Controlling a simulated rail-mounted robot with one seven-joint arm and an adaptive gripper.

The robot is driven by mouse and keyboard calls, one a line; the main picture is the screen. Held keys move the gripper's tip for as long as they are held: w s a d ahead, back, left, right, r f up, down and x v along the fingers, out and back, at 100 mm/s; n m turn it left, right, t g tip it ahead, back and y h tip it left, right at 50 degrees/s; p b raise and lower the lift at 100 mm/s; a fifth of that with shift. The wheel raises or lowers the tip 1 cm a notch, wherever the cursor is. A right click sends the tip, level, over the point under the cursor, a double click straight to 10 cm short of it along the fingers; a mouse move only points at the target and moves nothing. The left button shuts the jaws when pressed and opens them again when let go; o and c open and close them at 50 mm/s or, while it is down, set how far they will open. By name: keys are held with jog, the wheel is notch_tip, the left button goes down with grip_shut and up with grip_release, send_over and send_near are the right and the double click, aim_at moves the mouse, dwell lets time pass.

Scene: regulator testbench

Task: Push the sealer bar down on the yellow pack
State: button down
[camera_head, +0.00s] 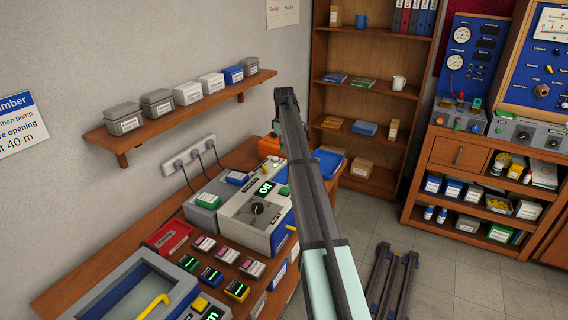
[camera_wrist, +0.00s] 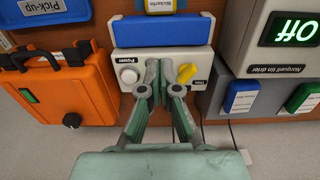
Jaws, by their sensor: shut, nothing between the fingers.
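In the wrist view, my gripper (camera_wrist: 159,78) is shut and empty. Its fingertips overlap the front panel of a white device (camera_wrist: 200,60), between a round white button (camera_wrist: 129,76) and a yellow knob (camera_wrist: 186,72). I cannot tell if they touch it. A labelled yellow pack (camera_wrist: 160,4) shows at the top edge, just beyond this bar, mostly cut off. I cannot tell how high the bar sits over the pack.
An orange case (camera_wrist: 65,90) with a black handle stands close on the left, before a blue pick-up tray (camera_wrist: 45,10). A grey device with an "Off" display (camera_wrist: 292,29) stands close on the right, with blue (camera_wrist: 240,97) and green boxes in front.

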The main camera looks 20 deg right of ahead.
notch_tip(320, 180, up, 3)
jog(key=shift+r, duration=0.15)
dwell(0.8)
